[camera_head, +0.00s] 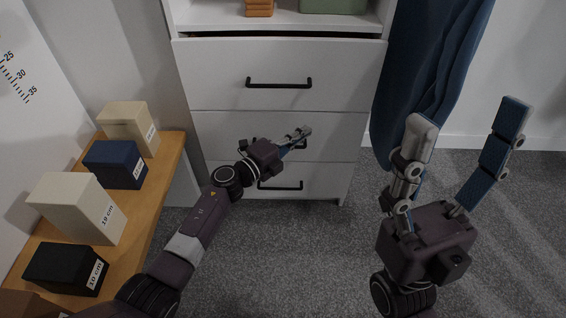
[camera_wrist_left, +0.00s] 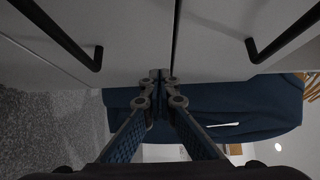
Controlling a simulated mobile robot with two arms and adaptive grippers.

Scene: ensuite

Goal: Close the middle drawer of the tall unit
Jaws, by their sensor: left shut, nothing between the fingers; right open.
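The tall unit (camera_head: 183,16) is white, with an open shelf above three drawers with black bar handles. The middle drawer (camera_head: 225,130) looks about level with the fronts above and below it; I cannot tell whether a small gap is left. My left gripper (camera_head: 302,133) is shut and empty in front of the middle drawer, hiding most of its handle (camera_head: 304,146). In the left wrist view the closed fingertips (camera_wrist_left: 161,76) point at the drawer fronts near a seam; contact is unclear. My right gripper (camera_head: 470,112) is open and empty, right of the unit.
The top drawer (camera_head: 280,60) has a dark gap along its upper edge. The bottom drawer (camera_head: 230,180) is below. A wooden bench (camera_head: 160,185) with several labelled boxes stands at the left. A blue curtain (camera_head: 425,60) hangs at the right. Grey carpet (camera_head: 290,250) is clear in front.

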